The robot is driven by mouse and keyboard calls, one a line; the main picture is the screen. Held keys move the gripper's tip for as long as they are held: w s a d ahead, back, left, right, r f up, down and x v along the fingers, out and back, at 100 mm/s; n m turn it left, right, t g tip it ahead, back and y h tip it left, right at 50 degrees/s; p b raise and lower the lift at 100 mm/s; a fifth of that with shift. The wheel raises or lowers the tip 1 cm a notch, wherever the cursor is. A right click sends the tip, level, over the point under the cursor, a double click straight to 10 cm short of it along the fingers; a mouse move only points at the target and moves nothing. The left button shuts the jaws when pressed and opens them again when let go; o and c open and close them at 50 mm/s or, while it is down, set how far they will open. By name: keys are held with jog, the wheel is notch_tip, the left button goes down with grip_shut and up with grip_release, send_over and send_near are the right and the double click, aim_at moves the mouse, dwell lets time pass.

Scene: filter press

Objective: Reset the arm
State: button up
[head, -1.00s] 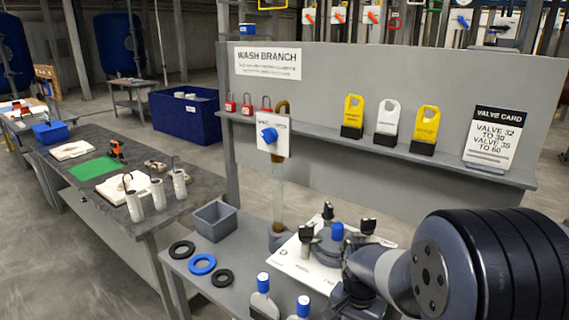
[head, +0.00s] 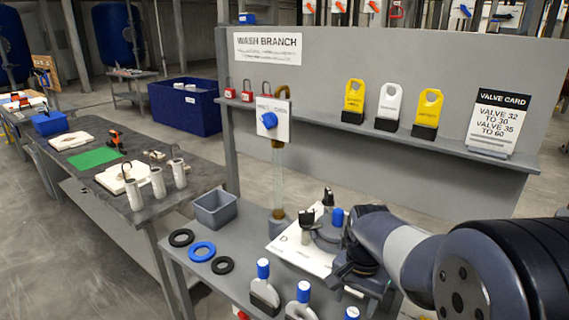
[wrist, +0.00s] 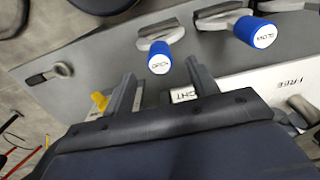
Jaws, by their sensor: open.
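My arm reaches in from the right of the head view, its wrist over the right part of the grey bench (head: 205,268). My gripper (head: 362,278) is beside the dark round fitting (head: 328,232) on its white plate (head: 287,253), partly hiding both. In the wrist view my gripper (wrist: 162,74) has its two fingers spread apart with nothing held between them. I cannot tell whether a finger touches anything.
Rings (head: 201,251) and a grey bin (head: 214,209) lie to the left. An upright pipe (head: 279,180) with a blue-knobbed box and a panel with tags (head: 354,98) rise behind.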

aim_at(353, 312)
notch_tip(353, 312, up, 4)
jog(key=shift+f, duration=0.15)
notch_tip(353, 312, down, 10)
jog(key=shift+f+p, duration=0.2)
jog(key=shift+p, duration=0.2)
notch_tip(353, 312, up, 16)
jog(key=p, duration=0.9)
jog(key=shift+r, duration=0.2)
